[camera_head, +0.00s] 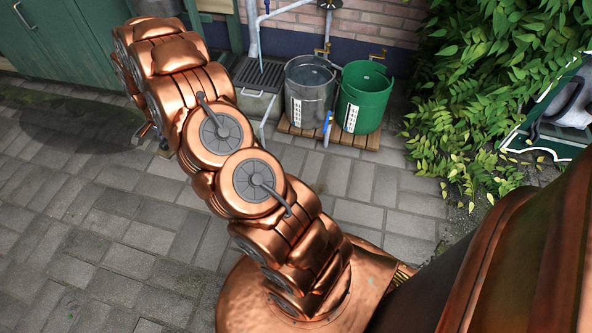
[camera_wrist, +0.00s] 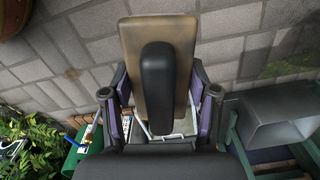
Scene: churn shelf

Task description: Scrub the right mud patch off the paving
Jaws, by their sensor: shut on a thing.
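My gripper (camera_wrist: 159,84) is shut on a scrubbing brush. In the wrist view the brush has a tan block (camera_wrist: 134,42) and a black grip (camera_wrist: 158,88) between my purple-padded fingers. The block's far side is hidden, so I cannot tell if it touches the paving (camera_head: 130,225). A dark area (camera_head: 85,122) lies at the far left, possibly shadow or damp.
A grey metal bucket (camera_head: 309,98) and a green bucket (camera_head: 365,98) stand on a wooden pallet (camera_head: 340,139) by the brick wall (camera_head: 375,22). Leafy plants (camera_head: 470,90) spread at right. A green cabinet (camera_head: 50,35) stands at back left. The left paving is open.

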